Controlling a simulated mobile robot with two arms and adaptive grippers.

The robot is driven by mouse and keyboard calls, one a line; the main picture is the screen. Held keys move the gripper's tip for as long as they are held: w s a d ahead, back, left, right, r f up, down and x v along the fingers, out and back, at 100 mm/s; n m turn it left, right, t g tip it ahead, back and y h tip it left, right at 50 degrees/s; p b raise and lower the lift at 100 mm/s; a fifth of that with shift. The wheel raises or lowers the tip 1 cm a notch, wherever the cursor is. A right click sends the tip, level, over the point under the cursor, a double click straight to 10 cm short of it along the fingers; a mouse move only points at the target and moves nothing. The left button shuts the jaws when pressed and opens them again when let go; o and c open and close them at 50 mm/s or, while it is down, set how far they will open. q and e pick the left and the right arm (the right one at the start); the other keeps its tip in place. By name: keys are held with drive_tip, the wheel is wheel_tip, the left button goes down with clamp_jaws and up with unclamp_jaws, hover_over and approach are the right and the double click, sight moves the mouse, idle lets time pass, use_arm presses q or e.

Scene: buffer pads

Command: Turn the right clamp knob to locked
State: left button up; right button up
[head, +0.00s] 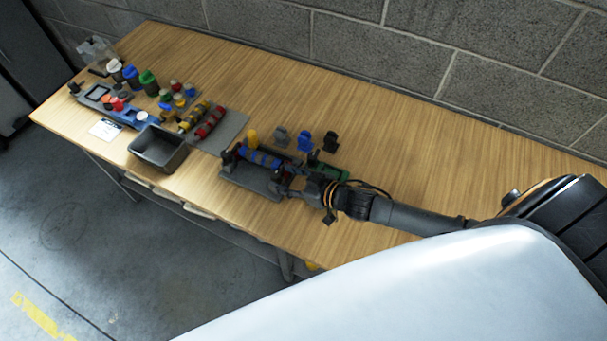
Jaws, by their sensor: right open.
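A dark grey clamp fixture (250,182) lies on the wooden table and holds a blue roller (262,158). A small black part, possibly a clamp knob, shows at the fixture's left end. My right gripper (284,186) comes in from the right and is open at the fixture's right end. The right clamp knob cannot be told apart from the dark fingers there, and I cannot tell if they touch it. My left gripper is out of view.
Behind the fixture stand yellow, grey, blue and black pieces (304,141). A green part (330,171) lies by my right wrist. To the left are a black bin (158,150), a grey pad with yellow and red rollers (209,122) and several coloured caps. The table's right back area is clear.

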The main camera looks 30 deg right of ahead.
drive_tip(key=v, duration=0.7)
drive_tip(key=shift+s+r, duration=0.2)
drive_tip(key=shift+s, duration=0.15)
drive_tip(key=shift+d, duration=0.15)
